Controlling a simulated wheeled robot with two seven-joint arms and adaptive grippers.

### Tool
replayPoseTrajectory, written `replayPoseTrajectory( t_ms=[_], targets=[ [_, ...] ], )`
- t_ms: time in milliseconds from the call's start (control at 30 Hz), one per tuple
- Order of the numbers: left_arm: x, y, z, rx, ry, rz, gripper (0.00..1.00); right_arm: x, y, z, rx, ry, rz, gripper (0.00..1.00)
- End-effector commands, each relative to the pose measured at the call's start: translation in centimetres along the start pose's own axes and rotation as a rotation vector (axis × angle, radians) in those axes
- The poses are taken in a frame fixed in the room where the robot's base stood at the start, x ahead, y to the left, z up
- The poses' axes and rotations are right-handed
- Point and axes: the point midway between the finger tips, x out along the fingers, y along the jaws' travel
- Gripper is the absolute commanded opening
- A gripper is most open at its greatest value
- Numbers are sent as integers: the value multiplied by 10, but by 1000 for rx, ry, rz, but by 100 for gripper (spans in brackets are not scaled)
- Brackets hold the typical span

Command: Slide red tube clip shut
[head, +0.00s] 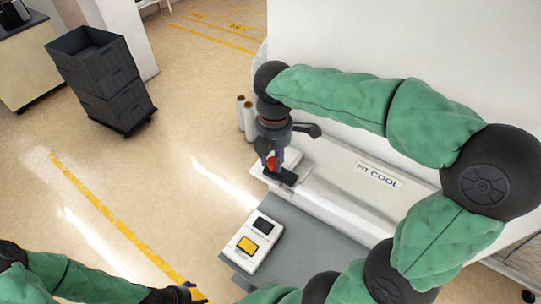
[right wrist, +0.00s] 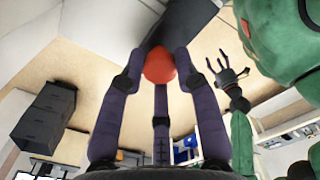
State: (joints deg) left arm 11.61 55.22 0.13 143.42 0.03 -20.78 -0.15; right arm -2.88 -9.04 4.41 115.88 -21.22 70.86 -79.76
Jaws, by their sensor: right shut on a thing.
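The red tube clip (head: 271,163) shows as a small red piece at the end of my right gripper (head: 272,155), above a black part on the left end of the long white unit. In the right wrist view the clip looks like a red rounded knob (right wrist: 160,65) between the fingertips of my right gripper (right wrist: 158,80), against a dark grey block (right wrist: 188,22). The right gripper is shut on the clip; the fingers hide part of it. My left gripper (head: 188,294) is low in the head view; in the right wrist view its fingers are spread and empty.
The white unit (head: 335,195) labelled "FIT COOL" runs along the wall. A white box with a yellow panel (head: 250,245) sits on a grey surface in front. Rolls (head: 246,115) stand behind my right gripper. Stacked dark crates (head: 100,75) stand far left; floor between is clear.

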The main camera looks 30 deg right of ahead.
Motion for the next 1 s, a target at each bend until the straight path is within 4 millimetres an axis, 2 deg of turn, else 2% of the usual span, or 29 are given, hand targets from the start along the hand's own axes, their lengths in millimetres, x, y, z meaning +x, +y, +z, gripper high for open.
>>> replayPoseTrajectory(
  t_ms=[33, 100, 433, 567, 667, 1000],
  targets=[
    [0, 0, 0, 0, 0, 0, 64, 2, -3, 1, 0, -3, -10, 38],
    [0, 0, 0, 0, 0, 0, 64, 2, -2, 1, -1, -3, -10, 56],
    [0, 0, 0, 0, 0, 0, 64, 0, -1, 0, 0, -1, -5, 56],
    [0, 0, 0, 0, 0, 0, 64, -8, 0, 0, 0, -1, -2, 56],
    [0, 0, 0, 0, 0, 0, 64, -22, 0, 0, 0, -1, 0, 56],
    [0, 0, 0, 0, 0, 0, 64, -88, -1, 1, -1, -1, -1, 56]
  ],
)
